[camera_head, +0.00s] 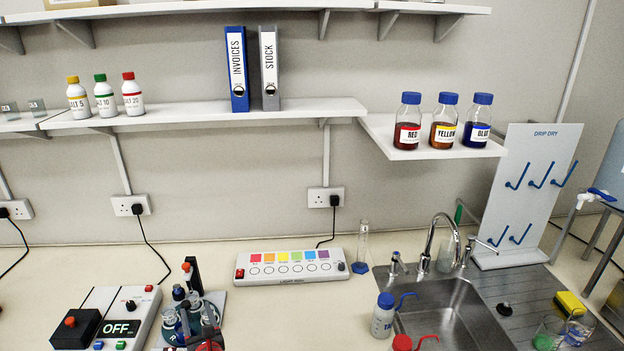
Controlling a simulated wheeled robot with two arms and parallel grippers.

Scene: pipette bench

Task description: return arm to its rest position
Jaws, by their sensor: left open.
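My right gripper is not in view.
A white device reading OFF (121,328) stands left of the bottles (170,324). A light box (291,266) lies at the back. The sink (455,312), tap (437,240) and drying board (530,190) are at right. Bare bench lies between light box and bottles.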

